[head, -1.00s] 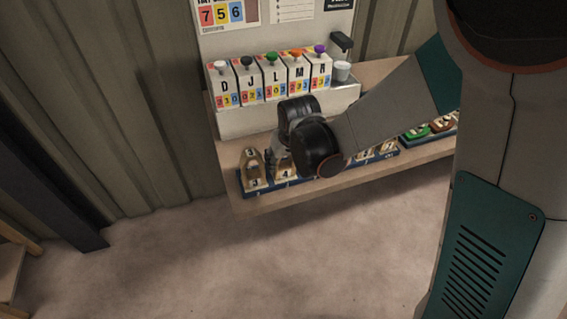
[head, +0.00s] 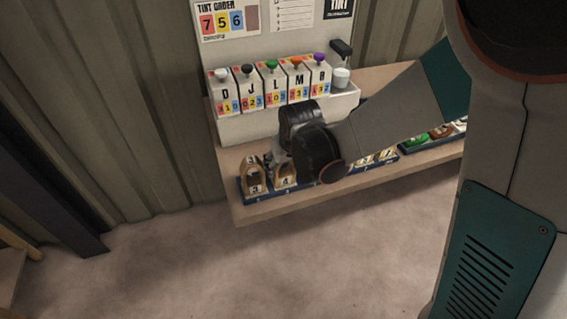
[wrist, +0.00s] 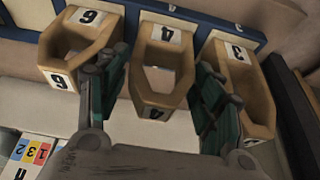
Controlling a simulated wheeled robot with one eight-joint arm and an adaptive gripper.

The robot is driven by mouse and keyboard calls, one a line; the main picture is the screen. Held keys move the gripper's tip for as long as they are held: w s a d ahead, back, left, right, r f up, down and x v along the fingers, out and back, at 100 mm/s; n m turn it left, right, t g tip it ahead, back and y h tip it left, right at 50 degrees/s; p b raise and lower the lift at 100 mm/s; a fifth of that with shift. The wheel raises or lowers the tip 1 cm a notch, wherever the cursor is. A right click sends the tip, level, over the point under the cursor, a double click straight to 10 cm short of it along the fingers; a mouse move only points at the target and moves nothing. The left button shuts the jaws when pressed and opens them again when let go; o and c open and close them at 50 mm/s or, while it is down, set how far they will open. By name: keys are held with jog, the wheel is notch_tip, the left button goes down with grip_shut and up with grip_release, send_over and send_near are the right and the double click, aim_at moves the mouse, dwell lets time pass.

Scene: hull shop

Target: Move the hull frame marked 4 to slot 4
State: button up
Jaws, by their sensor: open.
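The hull frame marked 4 (head: 286,182) is a tan, open-centred block standing in the blue rack (head: 243,192), second from the left in the head view. In the wrist view, the frame marked 4 (wrist: 164,98) is in the middle. My gripper (wrist: 163,66) is open, with one green-padded finger on each side of this frame; I cannot tell whether they touch it. In the head view my gripper (head: 277,158) is at the frame's upper part and partly hides it. Slot 4 cannot be picked out; the middle of the rack is hidden behind my wrist.
The frame marked 3 (wrist: 246,82) and the frame marked 6 (wrist: 70,50) stand close on either side. A dispenser with lettered canisters (head: 262,88) rises behind the rack. A tray of coloured items (head: 418,140) lies at the shelf's right. The shelf front (head: 262,212) is clear.

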jog(key=p+v, duration=0.6)
jog(key=v, duration=0.4)
jog(key=shift+s+r+p, duration=0.15)
jog(key=shift+r+p, duration=0.1)
jog(key=shift+p, duration=0.15)
